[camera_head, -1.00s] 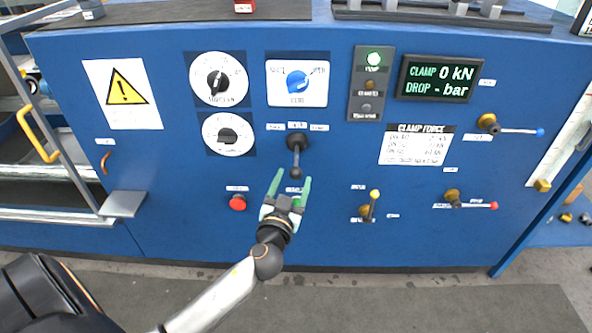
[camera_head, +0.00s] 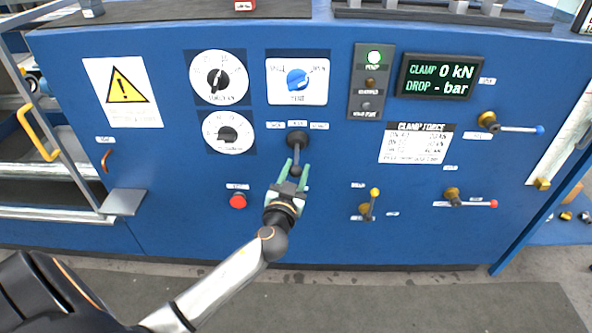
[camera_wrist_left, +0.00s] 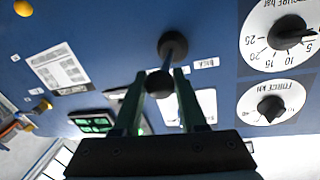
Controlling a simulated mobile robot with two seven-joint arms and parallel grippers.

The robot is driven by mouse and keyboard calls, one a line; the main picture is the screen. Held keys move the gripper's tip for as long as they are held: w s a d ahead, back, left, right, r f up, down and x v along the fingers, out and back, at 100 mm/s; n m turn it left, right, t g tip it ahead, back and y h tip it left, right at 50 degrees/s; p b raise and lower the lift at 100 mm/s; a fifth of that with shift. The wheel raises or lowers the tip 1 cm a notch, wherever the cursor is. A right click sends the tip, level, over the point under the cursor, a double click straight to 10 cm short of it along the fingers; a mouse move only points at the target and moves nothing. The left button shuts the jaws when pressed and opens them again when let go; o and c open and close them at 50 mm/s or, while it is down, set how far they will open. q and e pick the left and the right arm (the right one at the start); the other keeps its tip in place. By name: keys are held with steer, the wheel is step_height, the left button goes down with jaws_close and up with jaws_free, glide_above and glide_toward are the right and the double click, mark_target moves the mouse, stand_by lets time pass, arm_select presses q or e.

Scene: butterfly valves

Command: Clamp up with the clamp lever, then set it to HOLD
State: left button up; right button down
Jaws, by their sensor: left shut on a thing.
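The clamp lever (camera_head: 297,149) is a dark lever with a black ball knob, on a round boss in the middle of the blue panel. It hangs down toward me, roughly centred under three small labels that I cannot read surely. My left gripper (camera_head: 297,165), with green fingers, is shut on the lever at its ball knob. In the left wrist view the knob (camera_wrist_left: 160,84) sits between the two fingers, with the shaft rising to the boss. The display (camera_head: 440,78) reads CLAMP 0 kN and DROP - bar. My right gripper is not in view.
A blue selector knob (camera_head: 297,80) and two white dials (camera_head: 219,78) are above. A red button (camera_head: 238,201) is lower left. A yellow-tipped lever (camera_head: 370,204), a red-tipped lever (camera_head: 470,200) and a blue-tipped lever (camera_head: 510,126) are on the right.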

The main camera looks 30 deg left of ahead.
arm_select(q)
jaws_close()
stand_by(0.8)
